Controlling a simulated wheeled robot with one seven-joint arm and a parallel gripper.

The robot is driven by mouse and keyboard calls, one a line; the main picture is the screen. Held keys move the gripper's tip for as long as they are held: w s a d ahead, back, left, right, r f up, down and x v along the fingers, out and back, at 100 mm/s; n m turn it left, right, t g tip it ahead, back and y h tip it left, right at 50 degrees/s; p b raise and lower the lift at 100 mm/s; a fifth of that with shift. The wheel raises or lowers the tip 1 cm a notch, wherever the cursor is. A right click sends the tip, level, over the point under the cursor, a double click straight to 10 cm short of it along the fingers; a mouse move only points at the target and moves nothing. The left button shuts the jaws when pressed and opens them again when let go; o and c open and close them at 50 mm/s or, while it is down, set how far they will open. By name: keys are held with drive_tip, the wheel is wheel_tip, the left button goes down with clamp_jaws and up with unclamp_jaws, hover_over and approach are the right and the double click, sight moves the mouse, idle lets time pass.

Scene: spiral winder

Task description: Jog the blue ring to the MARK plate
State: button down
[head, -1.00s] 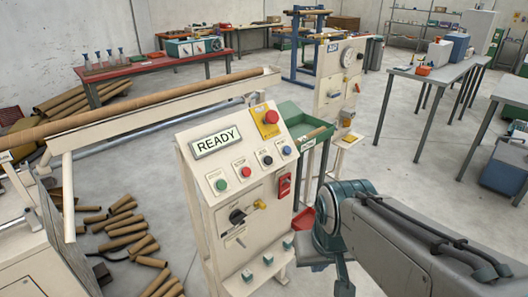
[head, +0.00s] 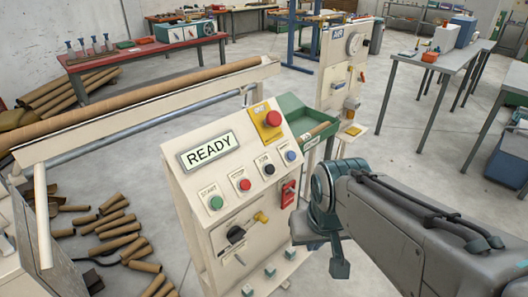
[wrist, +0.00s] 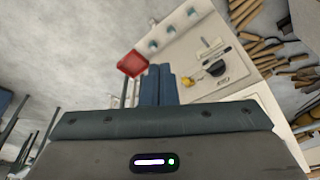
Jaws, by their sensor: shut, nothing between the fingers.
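The control panel (head: 235,180) stands in the middle of the head view, and its display (head: 209,151) reads READY. Below the display is a row of buttons: green (head: 216,202), red (head: 245,185), black (head: 269,169) and blue (head: 291,155). Their small labels are hard to read. I cannot make out a blue ring or a MARK plate. My gripper (head: 340,268) is right of the panel's lower front, apart from the buttons. In the wrist view its fingers (wrist: 158,72) are together and empty, with the panel face (wrist: 215,60) beyond them.
A red emergency button (head: 273,118) tops the panel. A selector with a yellow handle (head: 261,217) and a red lockout piece (head: 288,194) sit lower. A long brown tube (head: 130,103) lies behind. Loose tubes (head: 115,235) cover the floor at left. A green tray (head: 295,120) stands behind the panel.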

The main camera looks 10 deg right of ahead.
sight(270, 169)
drive_tip(key=w+a+m+g+y+p, duration=0.2)
drive_tip(key=w+a+m+y+p, duration=0.55)
drive_tip(key=m+y, duration=0.8)
drive_tip(key=w+d+m+t+h, duration=0.1)
drive_tip(key=w+d+m+t, duration=0.4)
drive_tip(key=m, duration=0.5)
drive_tip(key=w+d+m+t+h, duration=0.2)
drive_tip(key=w+d+m+t, duration=0.3)
drive_tip(key=w+m+t, duration=0.4)
drive_tip(key=shift+w+d+m+p, duration=0.25)
drive_tip(key=shift+w+m+p, duration=0.2)
drive_tip(key=shift+w+m, duration=0.4)
drive_tip(key=shift+f, duration=0.1)
drive_tip(key=shift+w+a+f+b, duration=0.65)
drive_tip(key=shift+w+f+b, duration=0.1)
drive_tip(key=shift+w+f, duration=0.2)
drive_tip(key=shift+w+a+f+b, duration=0.7)
drive_tip(key=shift+w+f+b, duration=0.1)
drive_tip(key=shift+w+f, duration=0.1)
drive_tip(key=shift+w+a+f+b, duration=0.65)
drive_tip(key=shift+w+f+b, duration=0.1)
drive_tip(key=shift+w+f, duration=0.2)
